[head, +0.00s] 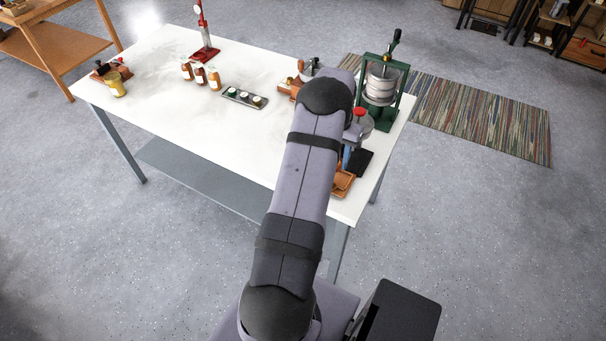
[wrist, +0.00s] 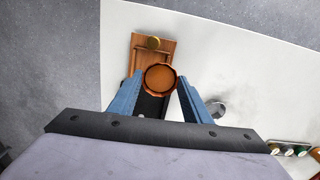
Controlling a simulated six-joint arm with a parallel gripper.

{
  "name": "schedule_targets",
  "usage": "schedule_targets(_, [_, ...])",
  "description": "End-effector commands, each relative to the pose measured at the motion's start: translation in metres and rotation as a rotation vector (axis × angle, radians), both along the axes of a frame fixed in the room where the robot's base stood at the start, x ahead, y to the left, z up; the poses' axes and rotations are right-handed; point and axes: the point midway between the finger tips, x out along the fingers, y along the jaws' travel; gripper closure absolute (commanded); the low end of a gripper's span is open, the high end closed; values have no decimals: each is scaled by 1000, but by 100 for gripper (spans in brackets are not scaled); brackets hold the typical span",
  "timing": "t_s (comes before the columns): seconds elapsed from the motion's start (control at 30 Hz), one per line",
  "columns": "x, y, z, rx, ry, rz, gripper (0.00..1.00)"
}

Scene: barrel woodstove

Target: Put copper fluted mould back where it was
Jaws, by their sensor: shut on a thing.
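The copper fluted mould (wrist: 160,78) shows in the wrist view as a round, scalloped, orange-brown piece. My gripper (wrist: 160,80) is shut on it, with one blue finger on each side. Below the mould in that view is a wooden tray (wrist: 140,60), with a dark black piece (wrist: 152,105) beside it. How high the mould is above them I cannot tell. In the head view my arm hides the mould; a blue finger shows above the table's near right corner, close to the black piece (head: 361,163) and the wooden tray (head: 343,183).
A brass-coloured round piece (wrist: 153,43) sits on the wooden tray. A green-framed press (head: 382,90) stands at the table's right end. A small tray of jars (head: 244,97), several amber bottles (head: 200,76) and a red stand (head: 205,50) are farther left. The white table's (head: 200,125) front middle is clear.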

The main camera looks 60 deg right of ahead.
Motion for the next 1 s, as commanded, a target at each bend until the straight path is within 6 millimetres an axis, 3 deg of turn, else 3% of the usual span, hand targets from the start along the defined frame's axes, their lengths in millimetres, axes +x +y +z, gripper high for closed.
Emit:
schedule_targets(0.03, [12,1,-11,-2,-1,22,72])
schedule_targets(0.23, [72,4,-29,-6,-1,130,72])
schedule_targets(0.33, [101,2,-27,-7,-2,178,72])
schedule_targets(0.47, [125,3,-20,-4,-1,217,72])
schedule_targets(0.73, [159,8,-1,-5,-2,324,72])
schedule_targets(0.9, [159,14,25,-3,0,454,72])
schedule_targets(1.0, [156,19,28,-2,0,513,72])
